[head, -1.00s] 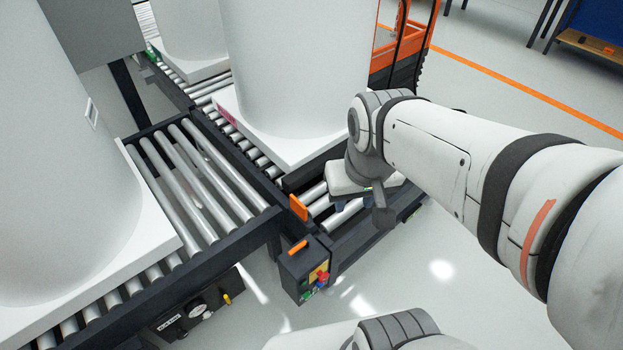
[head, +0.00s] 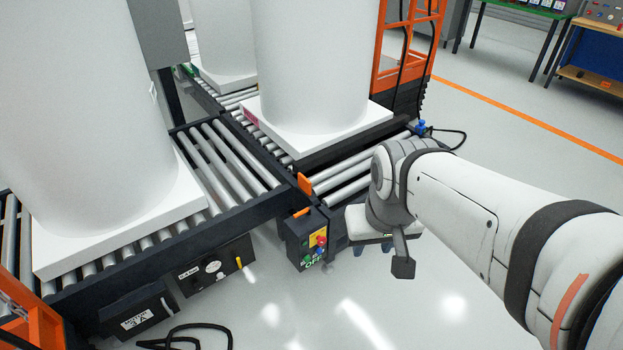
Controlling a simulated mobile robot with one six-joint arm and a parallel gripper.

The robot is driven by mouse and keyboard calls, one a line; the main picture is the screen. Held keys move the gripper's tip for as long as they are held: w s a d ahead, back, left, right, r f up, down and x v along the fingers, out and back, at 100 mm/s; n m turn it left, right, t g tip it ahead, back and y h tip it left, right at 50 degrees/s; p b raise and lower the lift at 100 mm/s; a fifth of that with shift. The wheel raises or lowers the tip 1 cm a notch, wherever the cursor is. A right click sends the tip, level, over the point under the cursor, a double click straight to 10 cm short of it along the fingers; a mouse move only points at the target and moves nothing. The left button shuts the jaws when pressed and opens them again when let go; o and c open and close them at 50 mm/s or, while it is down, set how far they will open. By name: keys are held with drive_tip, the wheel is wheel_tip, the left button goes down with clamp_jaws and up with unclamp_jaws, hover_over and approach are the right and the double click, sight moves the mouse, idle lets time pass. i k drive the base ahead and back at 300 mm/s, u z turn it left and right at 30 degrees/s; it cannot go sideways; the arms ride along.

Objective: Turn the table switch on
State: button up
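A dark control box (head: 308,238) with an orange piece on top and red, yellow, blue and green controls hangs at the conveyor corner, in the middle of the head view. A black panel (head: 214,268) with a round white dial and a yellow lever (head: 240,264) sits under the conveyor's front edge. A second labelled box (head: 137,318) is lower left of it. I cannot tell which of these is the table switch. My gripper (head: 402,266) is right of the control box, apart from it in the picture. Its fingers are mostly hidden and its opening cannot be seen.
White cylinders on square bases stand on the roller conveyors (head: 235,165). An orange frame (head: 410,45) rises behind. A black cable (head: 185,335) lies on the floor at the lower left. The floor (head: 370,310) in front of the control box is clear.

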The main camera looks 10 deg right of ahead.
sight(321, 241)
drive_tip(key=u, duration=0.3)
drive_tip(key=i, duration=0.95)
drive_tip(key=u, duration=0.55)
